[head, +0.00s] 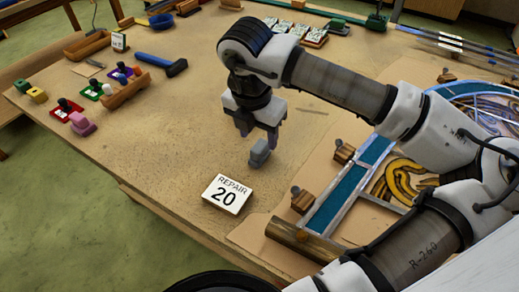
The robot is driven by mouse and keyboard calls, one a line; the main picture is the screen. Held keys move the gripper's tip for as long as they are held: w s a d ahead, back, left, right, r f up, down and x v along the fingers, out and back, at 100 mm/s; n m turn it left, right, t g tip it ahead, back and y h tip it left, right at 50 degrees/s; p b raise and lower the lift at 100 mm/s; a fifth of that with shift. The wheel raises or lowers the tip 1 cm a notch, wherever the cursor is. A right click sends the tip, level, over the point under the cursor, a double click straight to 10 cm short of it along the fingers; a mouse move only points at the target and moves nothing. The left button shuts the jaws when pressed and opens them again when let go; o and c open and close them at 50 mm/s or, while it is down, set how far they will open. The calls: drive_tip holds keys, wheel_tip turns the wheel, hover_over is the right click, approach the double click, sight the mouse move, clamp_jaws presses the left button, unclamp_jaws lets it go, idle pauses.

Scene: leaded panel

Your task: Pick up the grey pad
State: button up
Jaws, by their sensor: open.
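The grey pad (260,153) is a small block on the bare tabletop, near the middle of the head view. My gripper (258,138) points down just above and behind it, its two fingers apart. The fingertips look close to the top of the pad, but I cannot tell whether they straddle it. The gripper is open and holds nothing that I can see.
Bare table lies left of the pad.

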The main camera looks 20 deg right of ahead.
sight(260, 145)
drive_tip(key=f, duration=0.1)
drive_tip(key=f+p, duration=0.1)
drive_tip(key=f, duration=0.2)
drive_tip(key=shift+w+d+f+p, duration=0.2)
drive_tip(key=shift+d+f+p, duration=0.05)
drive_tip(key=shift+f+p, duration=0.15)
drive_tip(key=c, duration=1.1)
drive_tip(key=shift+r, duration=0.15)
wheel_tip(260, 145, up, 10)
drive_tip(key=shift+f+b, duration=0.1)
drive_tip(key=shift+b, duration=1.1)
drive_tip(key=shift+o, duration=1.3)
drive_tip(key=shift+c, duration=0.7)
